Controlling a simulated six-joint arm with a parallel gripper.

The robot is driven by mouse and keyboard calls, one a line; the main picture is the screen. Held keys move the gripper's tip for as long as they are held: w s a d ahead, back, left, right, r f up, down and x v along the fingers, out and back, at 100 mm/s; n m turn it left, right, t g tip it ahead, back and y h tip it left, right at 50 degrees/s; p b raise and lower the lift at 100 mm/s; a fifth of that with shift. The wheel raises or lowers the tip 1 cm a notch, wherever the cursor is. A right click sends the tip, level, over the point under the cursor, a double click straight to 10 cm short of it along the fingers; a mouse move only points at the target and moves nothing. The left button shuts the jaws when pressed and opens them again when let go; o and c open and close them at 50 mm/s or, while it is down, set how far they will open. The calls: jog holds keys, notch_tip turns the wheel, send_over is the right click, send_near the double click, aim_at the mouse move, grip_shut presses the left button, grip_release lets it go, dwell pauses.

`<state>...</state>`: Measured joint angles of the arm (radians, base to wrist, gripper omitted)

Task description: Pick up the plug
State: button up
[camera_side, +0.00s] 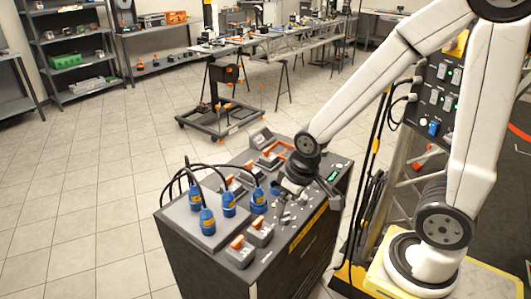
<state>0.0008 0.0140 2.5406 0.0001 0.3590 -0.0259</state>
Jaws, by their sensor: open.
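Several blue plugs with black cables stand on the left part of a dark cabinet top. One plug (207,221) is at the front, one (228,203) is in the middle, one (195,194) is at the back left, and one (259,197) is to the right, closest to my arm. Which one the task means I cannot tell. My gripper (283,199) is low over the cabinet's right part, right of the nearest plug and apart from the front ones. It is open, small in this view and partly hidden among dark fittings.
Black cables arch above the plugs. A panel with sockets (437,88) stands at the right. The tiled floor (80,200) left of the cabinet is clear.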

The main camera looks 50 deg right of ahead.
jog(key=w+d+f+n+g, duration=0.1)
jog(key=w+n, duration=0.6)
jog(key=w, duration=0.5)
jog(key=n+g, duration=0.2)
jog(key=n, duration=0.6)
send_over(228, 196)
jog(key=w, duration=0.1)
jog(key=f, duration=0.3)
jog(key=d+f, duration=0.1)
jog(key=f, duration=0.1)
jog(key=shift+w+f, duration=0.1)
jog(key=shift+w, duration=0.05)
jog(key=shift+f, duration=1.35)
jog(key=shift+s+a+f, duration=0.1)
jog(key=shift+s+f, duration=0.05)
jog(key=shift+f, duration=1.15)
jog(key=shift+s+a+f, duration=0.1)
jog(key=shift+f, duration=1.2)
grip_shut()
